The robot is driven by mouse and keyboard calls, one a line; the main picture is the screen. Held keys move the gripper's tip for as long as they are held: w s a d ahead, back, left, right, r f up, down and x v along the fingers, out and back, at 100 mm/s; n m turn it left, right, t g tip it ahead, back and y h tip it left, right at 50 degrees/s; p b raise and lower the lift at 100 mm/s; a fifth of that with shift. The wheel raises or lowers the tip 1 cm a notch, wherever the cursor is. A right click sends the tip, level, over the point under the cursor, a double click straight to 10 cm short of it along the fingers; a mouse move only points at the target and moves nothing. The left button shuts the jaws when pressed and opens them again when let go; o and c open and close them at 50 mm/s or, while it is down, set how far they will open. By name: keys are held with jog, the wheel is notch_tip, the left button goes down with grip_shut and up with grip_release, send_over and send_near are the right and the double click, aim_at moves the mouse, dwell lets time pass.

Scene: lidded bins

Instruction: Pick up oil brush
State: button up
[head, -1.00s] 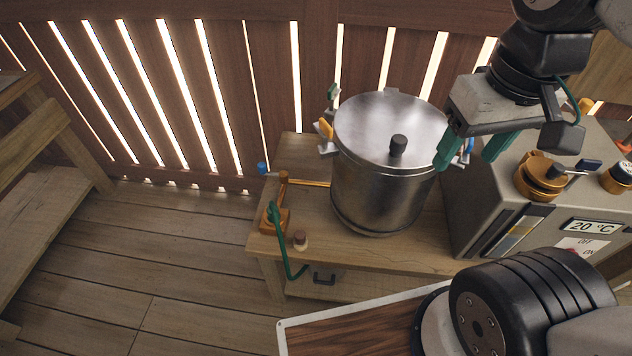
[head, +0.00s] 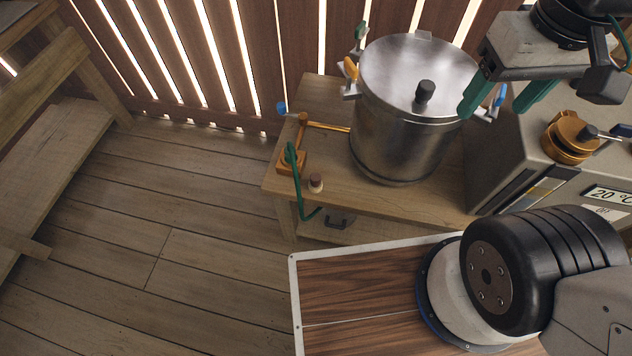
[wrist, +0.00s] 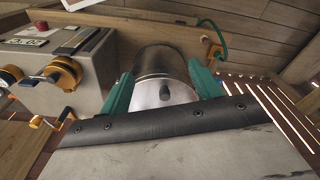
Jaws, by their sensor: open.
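I cannot make out an oil brush for certain in either view. A small pale peg with a dark reddish top (head: 316,183) stands on the wooden bench (head: 430,200), near its front left; it is too small to identify. My gripper (head: 504,100) has green fingers spread apart with nothing between them. In the head view it appears at the right side of the steel pot (head: 400,140), at about lid height. In the wrist view the pot (wrist: 160,65) and its dark lid knob show beyond my open fingers (wrist: 160,88).
A grey machine with a temperature display (head: 612,195) stands at right. A wooden shelf (head: 50,150) is at far left. The plank floor (head: 180,220) between is clear.

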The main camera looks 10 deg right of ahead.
jog(key=w+a+f+n+g, duration=0.3)
jog(key=w+a+f+g, duration=0.15)
jog(key=f, duration=0.35)
jog(key=n+t+h, duration=0.1)
jog(key=n, duration=2)
send_over(316, 177)
jog(key=s+d, duration=0.2)
jog(key=s, duration=0.3)
jog(key=w+a+f+x, duration=0.1)
jog(key=w+x, duration=0.2)
jog(key=x, duration=1.4)
jog(key=w+a+f+x, duration=0.15)
jog(key=w+x, duration=0.25)
jog(key=x, duration=1.2)
jog(key=w+a+n+t, duration=0.1)
jog(key=w, duration=0.1)
jog(key=w+a+n+t, duration=0.1)
jog(key=n, duration=0.1)
jog(key=shift+w+a+r+n+y, duration=0.1)
jog(key=shift+w+a+n+y, duration=0.2)
jog(key=shift+w+y, duration=0.1)
jog(key=shift+w+n, duration=0.15)
jog(key=shift+n, duration=0.25)
notch_tip(316, 177, down, 2)
jog(key=shift+f, duration=0.1)
jog(key=f, duration=0.5)
jog(key=shift+w+f, duration=0.3)
jog(key=shift+w, duration=0.05)
jog(key=c, duration=1.1)
jog(key=shift+c, duration=0.2)
